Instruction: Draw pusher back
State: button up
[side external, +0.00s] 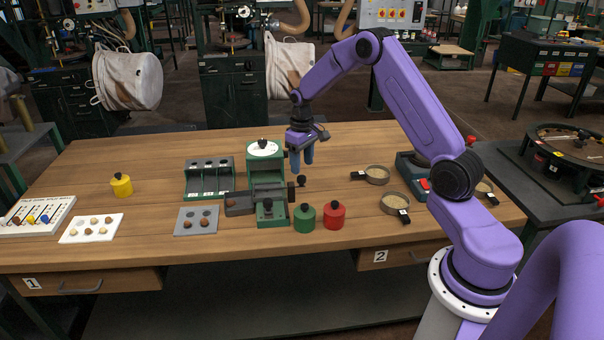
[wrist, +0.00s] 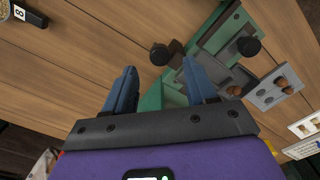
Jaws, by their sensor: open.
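The green bench device (side external: 268,190) stands mid-table with a white round dial on top. A dark knob (side external: 301,180) sticks out at its right side; it looks like the pusher's handle, and it also shows in the wrist view (wrist: 159,54) beside the green body. Another black knob (side external: 267,204) sits at the device's front. My gripper (side external: 302,166) is open and empty, pointing down above the right-side knob. In the wrist view my blue fingers (wrist: 160,66) are spread, with that knob in the gap just beyond their tips, apparently untouched. The pusher's inner part is hidden.
A green weight (side external: 304,218) and a red weight (side external: 334,215) stand close to the device's front right. A grey tray (side external: 197,220) and a green rack (side external: 208,179) are at its left. Round sieves (side external: 395,202) lie at right. The table behind is clear.

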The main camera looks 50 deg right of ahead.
aim_at(302, 177)
jog(key=shift+f, duration=2.25)
